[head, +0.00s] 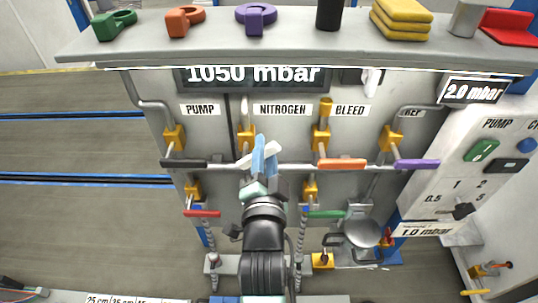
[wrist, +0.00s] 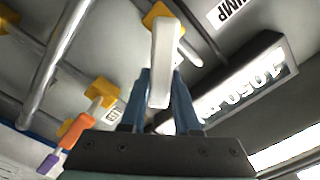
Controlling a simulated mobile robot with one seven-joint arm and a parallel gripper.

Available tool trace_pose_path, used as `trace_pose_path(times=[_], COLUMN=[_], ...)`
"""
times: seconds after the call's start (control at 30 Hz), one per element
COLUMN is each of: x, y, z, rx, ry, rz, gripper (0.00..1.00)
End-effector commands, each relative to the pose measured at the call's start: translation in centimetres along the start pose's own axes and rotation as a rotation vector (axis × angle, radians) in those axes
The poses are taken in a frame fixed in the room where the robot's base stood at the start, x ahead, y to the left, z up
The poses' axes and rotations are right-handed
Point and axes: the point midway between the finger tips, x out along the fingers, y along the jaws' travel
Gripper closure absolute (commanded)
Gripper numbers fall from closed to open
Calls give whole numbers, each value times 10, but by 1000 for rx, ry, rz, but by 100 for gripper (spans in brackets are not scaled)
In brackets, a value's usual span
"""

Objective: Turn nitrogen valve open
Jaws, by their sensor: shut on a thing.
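The nitrogen valve (head: 246,135) is on the grey panel under the NITROGEN label (head: 283,109), with a yellow body and a white handle (head: 272,149). The handle sits slightly tilted, its right end higher. My gripper (head: 258,150) reaches up from below, its blue fingers shut on the white handle. In the wrist view the white handle (wrist: 165,50) stands between the blue fingers (wrist: 160,90), with a yellow valve body (wrist: 157,14) behind it. The fingers hide part of the handle in the head view.
A black-handled valve (head: 184,163) is left, an orange-handled one (head: 342,163) and a purple-handled one (head: 416,164) right. Red (head: 202,213) and green (head: 326,213) handles sit lower. The shelf (head: 290,50) above holds coloured parts. A display (head: 252,75) reads 1050 mbar.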

Motion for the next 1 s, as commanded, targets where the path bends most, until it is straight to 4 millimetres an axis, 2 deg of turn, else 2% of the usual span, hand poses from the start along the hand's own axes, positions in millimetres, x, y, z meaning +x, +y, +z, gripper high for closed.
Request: trace_pose_path(times=[0.6,1.0], x=[0,0], y=[-30,-41], z=[9,18], rx=[-580,-832], ry=[2,2], rz=[-1,0], gripper=[100,100])
